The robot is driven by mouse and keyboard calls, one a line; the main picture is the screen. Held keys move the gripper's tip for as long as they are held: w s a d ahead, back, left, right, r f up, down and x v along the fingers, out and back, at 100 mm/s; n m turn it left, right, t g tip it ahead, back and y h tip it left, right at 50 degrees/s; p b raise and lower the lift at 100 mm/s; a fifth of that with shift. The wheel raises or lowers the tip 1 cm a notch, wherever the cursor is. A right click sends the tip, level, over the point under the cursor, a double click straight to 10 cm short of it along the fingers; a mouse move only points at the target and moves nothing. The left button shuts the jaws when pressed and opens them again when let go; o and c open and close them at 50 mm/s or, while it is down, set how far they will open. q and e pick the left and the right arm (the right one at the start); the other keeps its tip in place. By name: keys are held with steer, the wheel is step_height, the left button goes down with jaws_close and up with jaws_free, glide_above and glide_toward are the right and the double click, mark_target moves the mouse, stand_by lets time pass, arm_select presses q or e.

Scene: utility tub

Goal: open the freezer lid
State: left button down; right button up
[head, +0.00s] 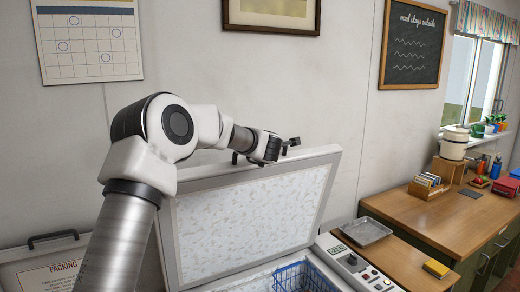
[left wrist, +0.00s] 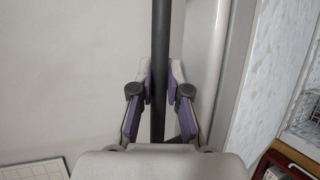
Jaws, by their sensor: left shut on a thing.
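The freezer lid (head: 250,215) stands raised and leaning back in the head view, with its frosty inner lining facing me. My left gripper (head: 280,148) is at the lid's top edge, towards its right end. In the left wrist view its two purple-padded fingers (left wrist: 160,88) are shut on the dark bar of the lid handle (left wrist: 160,45). A small end of the handle (head: 294,141) shows past the gripper in the head view. The freezer opening below the lid is partly visible, with a blue wire basket (head: 305,277) inside. My right gripper is not in view.
A control panel (head: 352,266) with knobs sits right of the opening. A grey tray (head: 363,231) and yellow block (head: 435,268) lie on the wooden counter (head: 405,262). A pale panel with a dark handle (head: 53,237) is at left. The wall (head: 345,100) is close behind the lid.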

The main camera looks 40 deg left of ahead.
arm_select(q)
steer(key=shift+f, duration=0.15)
steer(key=c, duration=1.1)
jaws_free()
steer(key=shift+a, duration=0.1)
steer(key=shift+c, duration=0.2)
steer(key=v, duration=1.2)
